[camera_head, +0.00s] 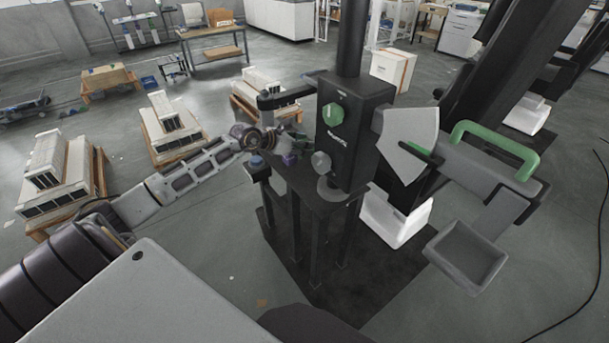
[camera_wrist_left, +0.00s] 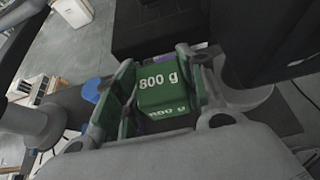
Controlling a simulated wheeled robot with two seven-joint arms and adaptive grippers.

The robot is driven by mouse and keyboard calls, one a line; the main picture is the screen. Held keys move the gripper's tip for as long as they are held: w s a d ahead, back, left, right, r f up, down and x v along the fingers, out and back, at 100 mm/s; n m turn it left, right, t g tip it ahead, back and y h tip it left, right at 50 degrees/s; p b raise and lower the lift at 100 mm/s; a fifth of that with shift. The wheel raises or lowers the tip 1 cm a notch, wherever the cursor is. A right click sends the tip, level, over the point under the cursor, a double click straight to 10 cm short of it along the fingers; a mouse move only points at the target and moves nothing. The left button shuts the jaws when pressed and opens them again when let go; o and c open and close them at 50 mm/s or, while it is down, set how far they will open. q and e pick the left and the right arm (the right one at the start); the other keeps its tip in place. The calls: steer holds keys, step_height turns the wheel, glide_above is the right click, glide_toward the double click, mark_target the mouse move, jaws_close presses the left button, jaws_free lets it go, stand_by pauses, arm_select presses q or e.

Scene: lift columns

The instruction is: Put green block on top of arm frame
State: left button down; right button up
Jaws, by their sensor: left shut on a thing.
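The green block (camera_wrist_left: 165,90), marked 800 g, sits between the two green-padded fingers of my left gripper (camera_wrist_left: 162,88) in the left wrist view. The gripper is shut on it. In the head view my left gripper (camera_head: 282,140) is at the left side of the black column housing (camera_head: 352,135), above a small dark platform (camera_head: 310,185). The block is hard to make out there among the fingers. I cannot tell for certain which part is the arm frame; a black arm (camera_head: 285,97) juts left from the housing above the gripper. My right gripper is not in view.
Purple (camera_head: 290,159) and blue (camera_head: 257,162) pieces lie on the platform below the gripper. A grey arm with a green handle (camera_head: 500,143) and a grey tray (camera_head: 466,254) extends right of the housing. Pallets with white units (camera_head: 165,120) stand at the left.

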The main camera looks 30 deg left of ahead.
arm_select(q)
steer(key=shift+w, duration=0.1)
steer(key=shift+f, duration=0.4)
steer(key=shift+f+p, duration=0.3)
steer(key=shift+f, duration=2.35)
steer(key=shift+f, duration=1.85)
steer(key=shift+f, duration=0.1)
steer(key=c, duration=0.9)
jaws_free()
steer(key=shift+f, duration=0.1)
steer(key=shift+o, duration=0.2)
